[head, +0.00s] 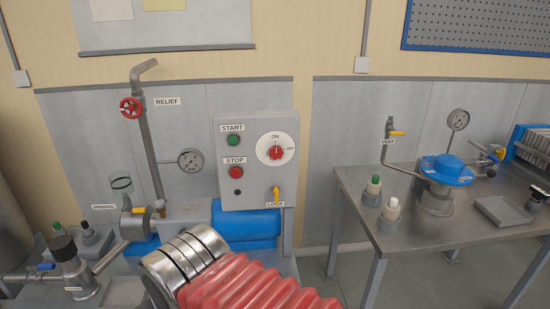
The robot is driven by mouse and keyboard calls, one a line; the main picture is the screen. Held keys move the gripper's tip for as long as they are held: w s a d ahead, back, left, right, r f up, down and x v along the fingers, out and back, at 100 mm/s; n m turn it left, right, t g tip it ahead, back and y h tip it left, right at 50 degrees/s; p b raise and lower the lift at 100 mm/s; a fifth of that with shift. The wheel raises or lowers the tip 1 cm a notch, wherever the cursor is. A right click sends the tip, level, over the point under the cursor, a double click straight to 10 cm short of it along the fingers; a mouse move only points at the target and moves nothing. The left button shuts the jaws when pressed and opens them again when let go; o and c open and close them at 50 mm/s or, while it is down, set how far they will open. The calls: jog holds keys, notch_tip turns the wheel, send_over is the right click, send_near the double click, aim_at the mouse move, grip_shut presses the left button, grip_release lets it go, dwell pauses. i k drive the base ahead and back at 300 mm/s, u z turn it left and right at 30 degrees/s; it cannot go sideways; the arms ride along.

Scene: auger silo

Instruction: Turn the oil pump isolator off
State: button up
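The isolator is a red rotary knob (276,153) on a round white dial (264,143), at the upper right of a grey control box (226,190). The dial reads ON at the top and OFF at the right. The knob's grip looks roughly upright, towards ON, but it is too small to be sure. A yellow lever (276,193) stands below it beside the LOCK label. My arm, with a red bellows sleeve and metal rings, reaches in from the bottom centre, below the box. My gripper is not in view, and nothing touches the knob.
Green START (233,140) and red STOP (236,172) buttons sit left of the dial. A blue motor (247,222) lies under the box. A pipe with a red RELIEF handwheel (131,107) and a gauge (190,160) stand left. A metal table (405,235) with fittings stands right.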

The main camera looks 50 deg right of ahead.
aim_at(276, 152)
jog(key=u, duration=0.05)
jog(key=k, duration=1.1)
jog(key=z, duration=0.35)
jog(key=i, duration=0.95)
jog(key=z, duration=0.05)
